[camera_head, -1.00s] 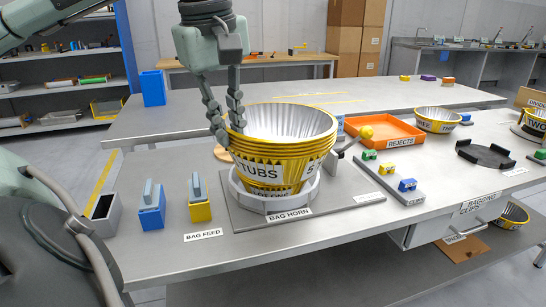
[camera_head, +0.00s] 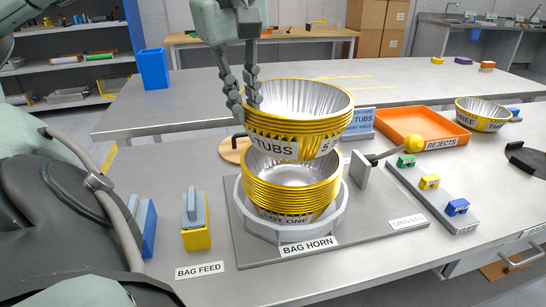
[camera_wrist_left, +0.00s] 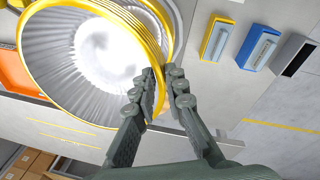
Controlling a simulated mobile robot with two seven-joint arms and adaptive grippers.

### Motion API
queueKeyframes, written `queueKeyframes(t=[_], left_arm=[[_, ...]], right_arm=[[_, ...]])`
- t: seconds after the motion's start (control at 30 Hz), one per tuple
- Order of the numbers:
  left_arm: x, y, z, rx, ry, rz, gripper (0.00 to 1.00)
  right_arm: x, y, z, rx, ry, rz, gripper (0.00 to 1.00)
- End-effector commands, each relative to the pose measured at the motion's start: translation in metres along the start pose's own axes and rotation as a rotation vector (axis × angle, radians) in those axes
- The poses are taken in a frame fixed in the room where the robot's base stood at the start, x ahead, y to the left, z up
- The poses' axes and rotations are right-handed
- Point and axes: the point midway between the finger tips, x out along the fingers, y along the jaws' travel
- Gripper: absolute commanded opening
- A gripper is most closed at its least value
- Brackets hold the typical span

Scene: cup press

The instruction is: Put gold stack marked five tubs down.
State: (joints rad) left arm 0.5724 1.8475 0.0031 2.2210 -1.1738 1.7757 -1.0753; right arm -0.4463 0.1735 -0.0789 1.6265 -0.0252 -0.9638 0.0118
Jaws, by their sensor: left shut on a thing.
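The gold stack marked 5 TUBS (camera_head: 298,145) is several nested foil tubs with yellow rims and a silver inside. My left gripper (camera_head: 246,112) is shut on its left rim and holds it in the air. A second gold stack marked LOT ONE (camera_head: 290,196) stands in the grey ring of the bag horn (camera_head: 263,225), below and overlapped by the held stack. Its silver inside shows under the held stack. In the left wrist view, the fingers (camera_wrist_left: 160,95) pinch the rim of the held stack (camera_wrist_left: 95,60). My right gripper is not in view.
An orange REJECTS tray (camera_head: 420,122), a small blocks board (camera_head: 455,222), a lever with a yellow knob (camera_head: 413,144) and a tub marked THREE (camera_head: 482,113) are to the right. Bag feed blocks (camera_head: 196,230) stand at left. Bare table lies in front.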

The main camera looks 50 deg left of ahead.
Motion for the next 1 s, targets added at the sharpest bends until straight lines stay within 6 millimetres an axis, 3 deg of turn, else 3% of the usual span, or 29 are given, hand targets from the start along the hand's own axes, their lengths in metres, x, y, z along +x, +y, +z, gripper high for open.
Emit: queueKeyframes(t=[0.2, 0.37, 0.6, 1.0], left_arm=[[0.036, -0.006, 0.004, 0.001, 0.0, 0.002, 0.0], [0.049, -0.008, 0.005, 0.0, 0.001, 0.002, 0.0], [0.082, -0.014, 0.008, 0.0, 0.001, 0.0, 0.0], [0.089, -0.014, 0.009, 0.0, 0.0, 0.002, 0.0]], right_arm=[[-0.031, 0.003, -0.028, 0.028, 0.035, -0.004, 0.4], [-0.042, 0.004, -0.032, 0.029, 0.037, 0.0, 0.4], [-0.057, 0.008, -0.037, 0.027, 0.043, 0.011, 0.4], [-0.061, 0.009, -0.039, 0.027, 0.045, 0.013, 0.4]])
